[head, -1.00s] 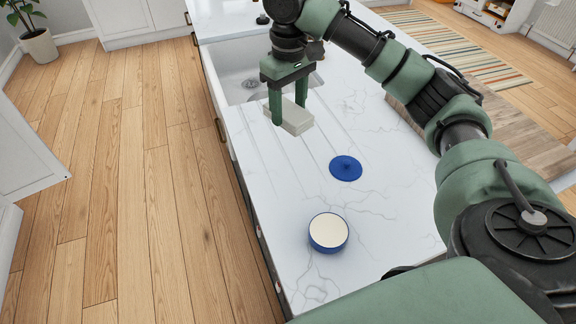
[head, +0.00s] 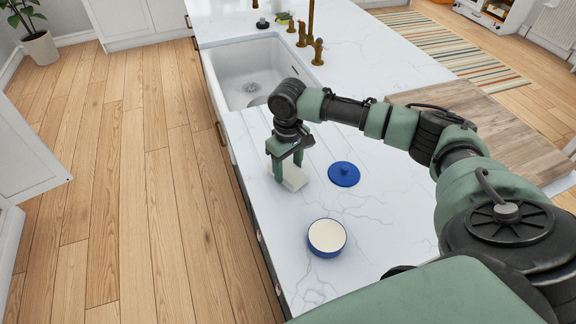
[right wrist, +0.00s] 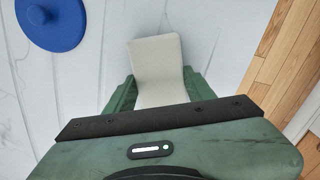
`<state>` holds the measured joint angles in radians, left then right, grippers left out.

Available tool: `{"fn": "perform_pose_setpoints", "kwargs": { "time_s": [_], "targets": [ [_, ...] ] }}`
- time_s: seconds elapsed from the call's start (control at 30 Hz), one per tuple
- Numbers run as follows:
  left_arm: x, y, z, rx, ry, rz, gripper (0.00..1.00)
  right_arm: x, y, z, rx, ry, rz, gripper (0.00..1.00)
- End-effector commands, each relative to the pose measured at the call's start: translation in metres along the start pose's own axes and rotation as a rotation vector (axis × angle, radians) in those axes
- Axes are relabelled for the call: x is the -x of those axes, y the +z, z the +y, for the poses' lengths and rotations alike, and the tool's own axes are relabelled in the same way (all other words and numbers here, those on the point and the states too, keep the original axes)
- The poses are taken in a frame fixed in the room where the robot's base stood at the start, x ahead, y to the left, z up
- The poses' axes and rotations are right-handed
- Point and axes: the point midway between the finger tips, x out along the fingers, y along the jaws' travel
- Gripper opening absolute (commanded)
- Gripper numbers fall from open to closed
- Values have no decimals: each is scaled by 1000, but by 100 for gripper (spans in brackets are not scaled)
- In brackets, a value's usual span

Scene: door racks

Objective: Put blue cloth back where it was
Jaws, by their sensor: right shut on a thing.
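I see no blue cloth in these views. My right gripper (head: 289,172) is shut on a pale grey-white flat block or folded cloth (head: 295,180), low over the white marble counter (head: 245,135) in front of the sink. I cannot tell whether it touches the counter. In the right wrist view the pale thing (right wrist: 157,62) sits between the green fingers and sticks out beyond them. A round blue lid with a knob (head: 344,174) lies on the counter to the right of the gripper. It also shows in the right wrist view (right wrist: 62,22). My left gripper is not in view.
A blue bowl with cream inside (head: 327,238) stands nearer on the counter. The white sink (head: 240,75) and brass taps (head: 318,50) are behind the gripper. A wooden board or worktop (head: 505,130) is at the right. The counter's left edge drops to the wooden floor.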

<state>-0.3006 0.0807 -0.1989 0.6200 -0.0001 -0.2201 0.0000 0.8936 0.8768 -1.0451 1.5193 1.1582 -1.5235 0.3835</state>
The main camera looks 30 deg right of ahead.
Motion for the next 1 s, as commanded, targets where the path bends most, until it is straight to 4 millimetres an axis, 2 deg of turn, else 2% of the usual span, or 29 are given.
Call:
{"fn": "perform_pose_setpoints", "kwargs": {
  "time_s": [0.2, 0.23, 0.3, 0.67, 0.77, 1.0],
  "targets": [
    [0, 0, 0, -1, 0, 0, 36, -2, 0, 0, 1, 0, 0, 21],
    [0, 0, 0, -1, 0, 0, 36, -2, 0, 0, 1, 0, 0, 62],
    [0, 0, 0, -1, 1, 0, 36, -2, 0, 0, 1, 0, 0, 76],
    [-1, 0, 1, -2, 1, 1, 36, 2, -1, 0, 1, -1, 2, 76],
    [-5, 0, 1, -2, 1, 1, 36, 12, -1, 0, 1, 0, 3, 76],
    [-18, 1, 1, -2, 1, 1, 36, 62, -2, 0, 1, -1, 6, 76]
  ]
}}
